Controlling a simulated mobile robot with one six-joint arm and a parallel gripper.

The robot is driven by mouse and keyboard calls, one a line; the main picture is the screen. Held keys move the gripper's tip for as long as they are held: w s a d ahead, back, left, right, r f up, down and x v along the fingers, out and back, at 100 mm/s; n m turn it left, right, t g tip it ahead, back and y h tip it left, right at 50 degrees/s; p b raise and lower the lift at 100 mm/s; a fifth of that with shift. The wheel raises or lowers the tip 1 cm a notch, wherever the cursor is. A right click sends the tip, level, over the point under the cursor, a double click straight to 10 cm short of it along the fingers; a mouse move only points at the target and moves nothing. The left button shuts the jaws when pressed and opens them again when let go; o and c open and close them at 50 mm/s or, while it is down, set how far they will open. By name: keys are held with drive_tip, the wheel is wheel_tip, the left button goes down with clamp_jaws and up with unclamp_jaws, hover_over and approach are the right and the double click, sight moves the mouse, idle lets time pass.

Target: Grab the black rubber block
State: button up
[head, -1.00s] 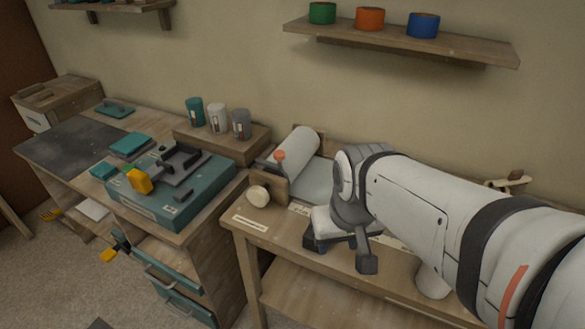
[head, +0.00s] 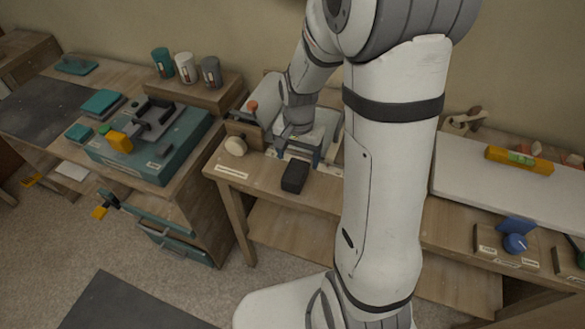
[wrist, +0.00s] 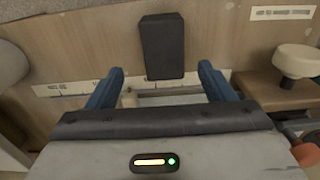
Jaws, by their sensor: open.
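The black rubber block (head: 295,177) lies on the wooden bench near its front edge, just in front of my gripper. In the wrist view the block (wrist: 162,46) shows at the top centre, beyond the fingertips and roughly in line with the gap between them. My gripper (head: 302,158) is over the bench with its fingers apart and nothing between them. Its two blue-grey fingers also frame the gap in the wrist view (wrist: 160,82). The block is apart from both fingers.
A roller stand with a round cream knob (head: 236,146) is left of my gripper. A teal box with a black clamp (head: 150,150) sits on the left bench. A white board with a yellow level (head: 519,160) lies to the right. The bench around the block is clear.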

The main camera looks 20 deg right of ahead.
sight(295, 170)
drive_tip(key=f, duration=0.4)
drive_tip(key=f+p, duration=0.1)
drive_tip(key=f, duration=0.1)
drive_tip(key=shift+a+f, duration=0.3)
drive_tip(key=c, duration=1.2)
